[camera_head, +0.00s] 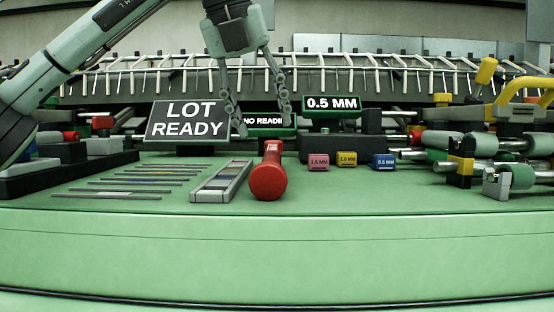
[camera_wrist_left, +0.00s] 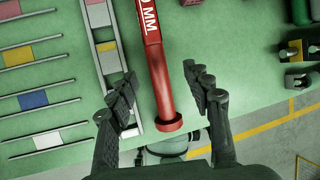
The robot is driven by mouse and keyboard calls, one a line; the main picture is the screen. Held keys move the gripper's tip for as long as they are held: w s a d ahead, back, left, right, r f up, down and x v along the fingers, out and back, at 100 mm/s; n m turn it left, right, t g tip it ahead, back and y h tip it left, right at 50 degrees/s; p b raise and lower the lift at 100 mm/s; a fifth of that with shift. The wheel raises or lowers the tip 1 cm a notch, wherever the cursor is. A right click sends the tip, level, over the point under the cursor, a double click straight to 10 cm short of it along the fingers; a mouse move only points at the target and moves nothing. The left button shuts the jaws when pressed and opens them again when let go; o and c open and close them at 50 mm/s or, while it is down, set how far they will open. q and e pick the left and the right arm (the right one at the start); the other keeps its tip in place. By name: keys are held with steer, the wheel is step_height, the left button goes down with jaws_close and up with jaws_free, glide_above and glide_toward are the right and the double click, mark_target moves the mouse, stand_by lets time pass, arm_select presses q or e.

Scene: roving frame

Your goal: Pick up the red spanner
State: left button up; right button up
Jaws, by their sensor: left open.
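The red spanner (camera_head: 268,178) lies on the green bench top, its rounded end toward the front edge. It also shows in the left wrist view (camera_wrist_left: 160,80), running lengthwise with white "MM" lettering on its shaft and a thick round end. My left gripper (camera_head: 262,122) is open and points down above and behind the spanner's near end in the head view. In the left wrist view the two fingers (camera_wrist_left: 160,82) stand on either side of the shaft, apart from it as far as I can tell. The spanner's far end is cut off there. My right gripper is not in view.
A grey slotted rail (camera_head: 222,182) lies just left of the spanner. A "LOT READY" sign (camera_head: 187,121) stands further left. Pink (camera_head: 318,162), yellow (camera_head: 346,159) and blue (camera_head: 383,161) labelled blocks sit to the right. Clamps and rods (camera_head: 500,165) crowd the far right. The bench front is clear.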

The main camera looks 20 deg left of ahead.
mark_target(269, 154)
arm_select(q)
steer(key=x, duration=0.4)
steer(key=s+x, duration=0.1)
steer(key=x, duration=0.2)
steer(key=shift+a+f, duration=0.15)
steer(key=shift+f, duration=0.1)
jaws_close()
steer(key=shift+r, duration=0.1)
